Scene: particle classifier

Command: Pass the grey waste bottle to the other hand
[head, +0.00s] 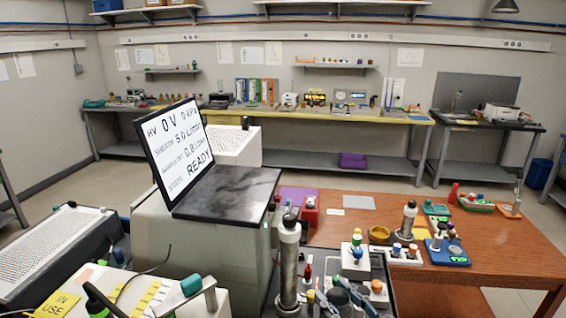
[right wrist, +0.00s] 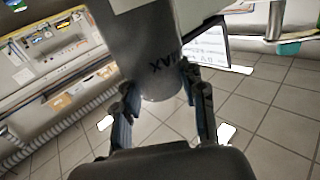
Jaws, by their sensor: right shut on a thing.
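The grey waste bottle (right wrist: 150,50) is large in the right wrist view, a smooth dark grey cylinder with dark lettering near its end. My right gripper (right wrist: 160,95) has a finger on each side of it and is shut on it. Tiled floor shows beyond the bottle's end. In the head view my right gripper (head: 342,298) is a dark shape at the bottom edge, partly cut off, and the bottle is hard to make out there. My left gripper is not in view.
A silver column (head: 289,265) stands upright just left of the right gripper. A tilted screen (head: 180,150) reading READY stands at the left. The wooden table (head: 500,262) holds small coloured parts and another silver column (head: 409,218). A yellow-topped bench (head: 330,115) lines the back wall.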

